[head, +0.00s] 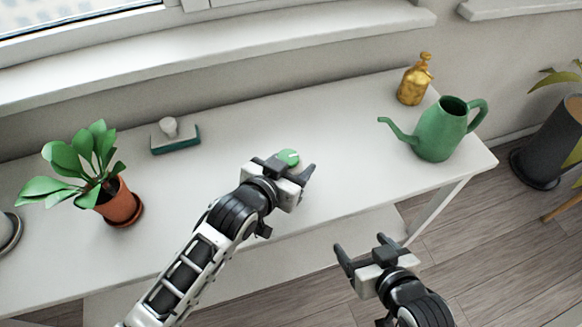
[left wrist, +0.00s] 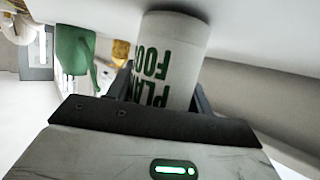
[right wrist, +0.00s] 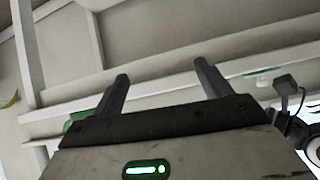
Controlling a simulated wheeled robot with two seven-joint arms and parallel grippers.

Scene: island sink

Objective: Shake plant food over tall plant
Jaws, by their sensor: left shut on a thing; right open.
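The plant food is a white can with green lettering (left wrist: 172,50), seen close up in the left wrist view between my left fingers. In the head view only its green top (head: 289,157) shows, the rest hidden by my left gripper (head: 306,172). My left gripper is shut on the can, over the white table. My right gripper (head: 358,257) is open and empty, in front of the table's front edge. A leafy plant (head: 90,160) in a terracotta pot stands at the table's left. Another plant in a tall dark pot (head: 556,140) stands on the floor at the far right.
A brush-like block with a knob (head: 175,137) lies toward the back left. The white table (head: 340,130) is clear in the middle. Wooden floor lies to the right.

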